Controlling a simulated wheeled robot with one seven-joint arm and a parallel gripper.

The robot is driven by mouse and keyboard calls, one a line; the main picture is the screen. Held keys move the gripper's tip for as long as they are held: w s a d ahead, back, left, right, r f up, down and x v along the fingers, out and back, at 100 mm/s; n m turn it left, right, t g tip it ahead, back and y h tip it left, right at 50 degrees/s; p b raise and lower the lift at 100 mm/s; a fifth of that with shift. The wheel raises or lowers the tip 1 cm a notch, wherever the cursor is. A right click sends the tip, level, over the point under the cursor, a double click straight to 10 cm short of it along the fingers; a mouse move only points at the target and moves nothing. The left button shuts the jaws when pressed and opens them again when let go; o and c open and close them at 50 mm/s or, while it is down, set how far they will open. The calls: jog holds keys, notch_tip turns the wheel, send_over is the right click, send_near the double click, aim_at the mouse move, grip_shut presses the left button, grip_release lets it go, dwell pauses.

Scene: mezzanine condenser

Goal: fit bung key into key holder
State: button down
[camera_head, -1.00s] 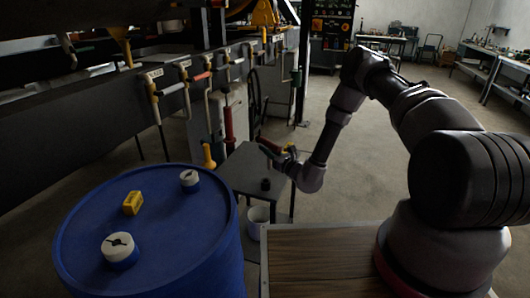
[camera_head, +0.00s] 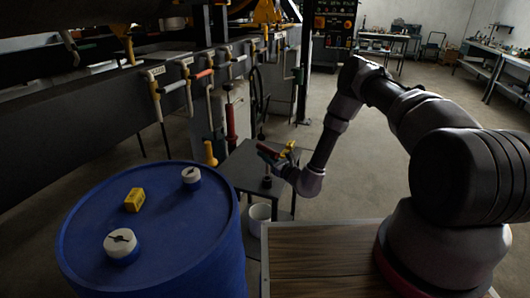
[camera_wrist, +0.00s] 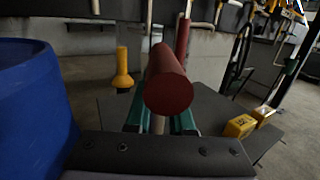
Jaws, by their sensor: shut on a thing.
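My gripper (camera_head: 270,160) is over the grey side table (camera_head: 241,173) and is shut on a dark red cylindrical handle, which I take to be the bung key (camera_head: 268,151). In the wrist view the red handle (camera_wrist: 168,90) points its round end at the camera, between the green fingers of my gripper (camera_wrist: 160,120). The key's far end is hidden behind the handle there. A small dark upright piece (camera_head: 267,182) stands on the side table just below my gripper; it may be the key holder, but I cannot tell for certain.
A blue drum (camera_head: 150,235) with two white-topped bungs and a yellow block (camera_head: 134,200) stands at left. Yellow blocks (camera_wrist: 240,126) lie at the side table's right edge in the wrist view. A white bucket (camera_head: 259,217) is below. Handled pipes line the dark rail (camera_head: 110,115).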

jog(key=shift+f, duration=2.75)
jog(key=c, duration=0.7)
grip_release()
jog(key=shift+s+f, duration=0.1)
jog(key=r+v, duration=0.1)
jog(key=v, duration=0.9)
jog(key=shift+s+d+f, duration=0.25)
jog(key=shift+f, duration=0.25)
